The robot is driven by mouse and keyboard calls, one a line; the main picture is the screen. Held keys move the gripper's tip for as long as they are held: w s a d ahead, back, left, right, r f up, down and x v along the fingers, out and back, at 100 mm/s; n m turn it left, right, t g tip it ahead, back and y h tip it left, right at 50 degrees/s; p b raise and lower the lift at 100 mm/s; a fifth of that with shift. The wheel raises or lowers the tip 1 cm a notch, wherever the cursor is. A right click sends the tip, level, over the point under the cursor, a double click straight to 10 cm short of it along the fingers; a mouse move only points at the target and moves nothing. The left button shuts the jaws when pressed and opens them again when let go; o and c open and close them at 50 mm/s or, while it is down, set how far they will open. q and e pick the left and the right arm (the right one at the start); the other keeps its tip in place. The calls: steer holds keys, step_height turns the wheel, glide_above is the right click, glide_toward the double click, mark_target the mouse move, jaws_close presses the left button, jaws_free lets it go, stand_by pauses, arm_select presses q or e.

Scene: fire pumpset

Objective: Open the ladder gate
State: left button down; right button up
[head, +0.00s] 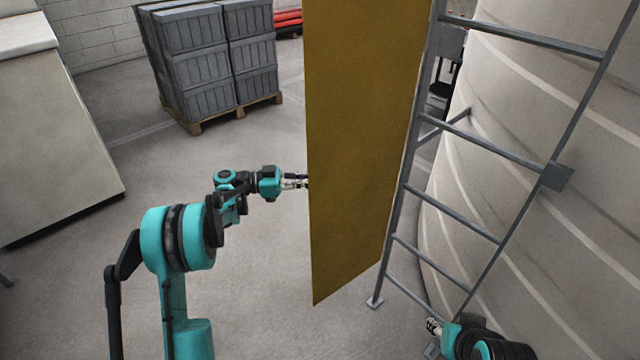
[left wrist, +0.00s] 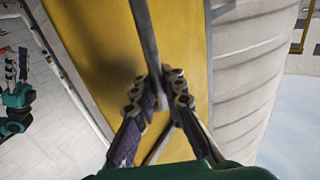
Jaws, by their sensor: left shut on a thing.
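The ladder gate is a tall yellow panel (head: 355,150). It stands upright at the left of the grey ladder (head: 498,155), angled out from the ladder's left rail, and its rungs are uncovered. My left gripper (head: 303,181) is at the gate's left edge, with its fingertips partly hidden behind the panel. In the left wrist view its fingers (left wrist: 160,98) close around a thin grey bar or edge in front of the yellow surface (left wrist: 92,45). My right gripper (head: 434,327) is low beside the ladder's foot, small in view; its opening is unclear.
A large pale ribbed tank (head: 550,90) stands behind the ladder. Stacked grey crates (head: 210,60) on a wooden pallet (head: 235,112) stand at the back left. A pale cabinet (head: 55,130) is at the far left. The floor left of the gate is clear.

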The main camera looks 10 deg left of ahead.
arm_select(q)
steer(key=shift+a, duration=0.25)
steer(key=c, duration=1.7)
jaws_free()
steer(key=shift+o, duration=0.6)
steer(key=shift+a, duration=0.2)
steer(key=shift+d, duration=0.1)
steer(key=v, duration=1.2)
